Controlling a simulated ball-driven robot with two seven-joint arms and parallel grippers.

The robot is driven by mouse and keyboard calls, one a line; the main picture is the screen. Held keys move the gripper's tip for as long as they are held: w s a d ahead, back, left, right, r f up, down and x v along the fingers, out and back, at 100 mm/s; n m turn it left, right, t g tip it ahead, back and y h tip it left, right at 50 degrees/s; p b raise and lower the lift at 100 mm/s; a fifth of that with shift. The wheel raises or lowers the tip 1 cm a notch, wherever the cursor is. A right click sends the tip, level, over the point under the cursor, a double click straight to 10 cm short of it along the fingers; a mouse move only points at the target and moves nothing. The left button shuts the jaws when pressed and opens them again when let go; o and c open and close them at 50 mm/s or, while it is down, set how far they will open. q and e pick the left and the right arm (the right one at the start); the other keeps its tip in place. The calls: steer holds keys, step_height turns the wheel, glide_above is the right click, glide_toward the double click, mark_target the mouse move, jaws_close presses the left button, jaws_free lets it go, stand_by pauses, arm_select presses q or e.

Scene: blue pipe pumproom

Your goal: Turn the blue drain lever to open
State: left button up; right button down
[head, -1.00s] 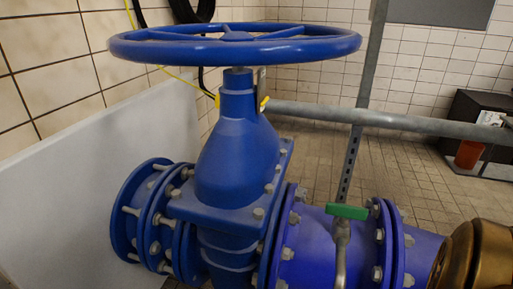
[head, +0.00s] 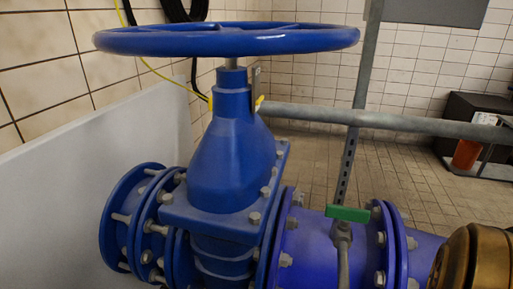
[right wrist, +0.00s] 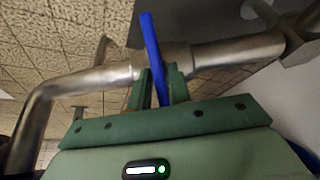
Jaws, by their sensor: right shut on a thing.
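The blue drain lever (right wrist: 150,38) is a slim blue handle in the right wrist view, standing nearly upright in the picture. It crosses in front of a grey metal pipe (right wrist: 225,52). My right gripper (right wrist: 159,73), with its green fingers, is shut on the lever, one finger on each side. The lower end of the lever is hidden between the fingers. In the head view I cannot make out the drain lever or either gripper. My left gripper is not in view.
A large blue gate valve (head: 232,165) with a blue handwheel (head: 225,40) fills the middle of the head view. A green-handled small valve (head: 347,213) sits on the blue pipe. A grey rail (head: 390,121) and post (head: 358,110) stand behind. A white panel (head: 90,190) is at left.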

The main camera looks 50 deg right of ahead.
steer(key=n, duration=0.1)
steer(key=n+h, duration=0.1)
steer(key=n, duration=0.1)
steer(key=shift+w+a+f+g, duration=0.1)
steer(key=shift+a+g, duration=0.1)
steer(key=shift+g, duration=0.1)
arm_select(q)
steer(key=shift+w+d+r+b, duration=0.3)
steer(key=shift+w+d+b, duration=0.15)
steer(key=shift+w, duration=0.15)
arm_select(e)
steer(key=shift+a+f+n+t+h, duration=0.15)
steer(key=shift+n+h, duration=0.7)
steer(key=shift+n, duration=1.3)
steer(key=shift+a+f+n+t+h, duration=0.1)
steer(key=shift+a+n+t+h, duration=0.15)
steer(key=shift+n+h, duration=1.3)
steer(key=shift+a+f+n+t+h, duration=0.1)
steer(key=shift+n+t+h, duration=0.1)
steer(key=shift+n, duration=2.6)
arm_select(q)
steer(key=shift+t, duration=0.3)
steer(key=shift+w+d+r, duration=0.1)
arm_select(e)
steer(key=c, duration=1.5)
jaws_free()
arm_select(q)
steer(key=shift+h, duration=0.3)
